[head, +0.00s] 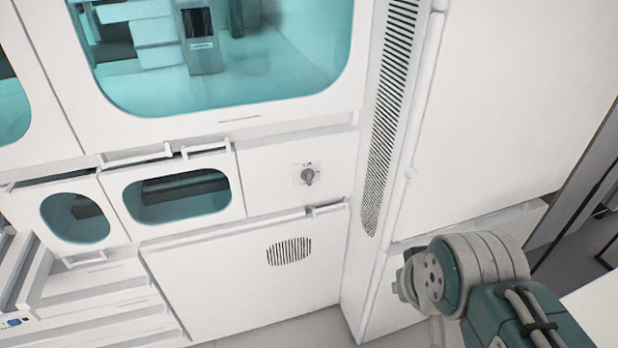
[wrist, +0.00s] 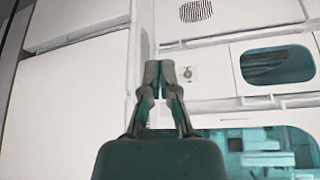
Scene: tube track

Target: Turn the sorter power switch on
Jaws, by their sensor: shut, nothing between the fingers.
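The sorter power switch is a small grey rotary knob (head: 308,176) on a pale square plate, set in the white cabinet panel right of the small windows. In the wrist view, which looks upside down, the switch (wrist: 187,73) shows small, just right of my fingertips. My gripper (wrist: 159,68) is shut and empty, its fingers together. It looks apart from the panel, though the exact distance is hard to tell. In the head view my arm is at the lower right, and my fingertips cannot be made out there. The knob's exact setting is too small to read.
A large teal window (head: 225,105) lies above the switch panel, and a small window with a handle (head: 180,196) lies to its left. A lower door with a vent grille (head: 289,251) is beneath. A tall slotted strip (head: 392,110) stands right of the switch.

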